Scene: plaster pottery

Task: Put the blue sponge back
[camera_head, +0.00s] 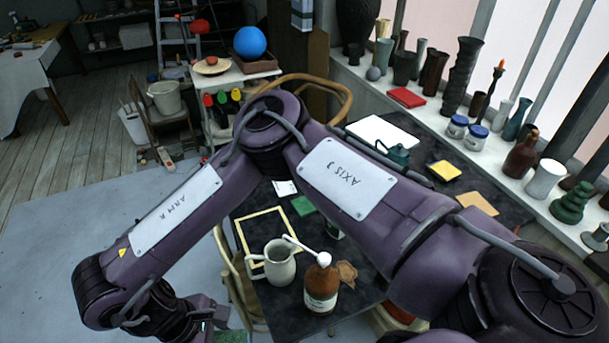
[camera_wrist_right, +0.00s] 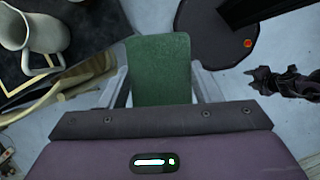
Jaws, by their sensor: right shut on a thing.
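My right gripper (camera_wrist_right: 160,88) is shut on a dark green rectangular sponge (camera_wrist_right: 160,65), which sits between the two fingers in the right wrist view. In the head view the green sponge (camera_head: 231,337) shows only at the bottom edge, beside my wrist, off the table's left side. It looks green rather than blue, and I make out no clearly blue sponge. A dark gripper-like part, seemingly my left gripper (camera_wrist_right: 285,82), is at the right of the wrist view; its jaw state is unclear. My left arm does not show in the head view.
Open floor (camera_head: 60,260) lies left.

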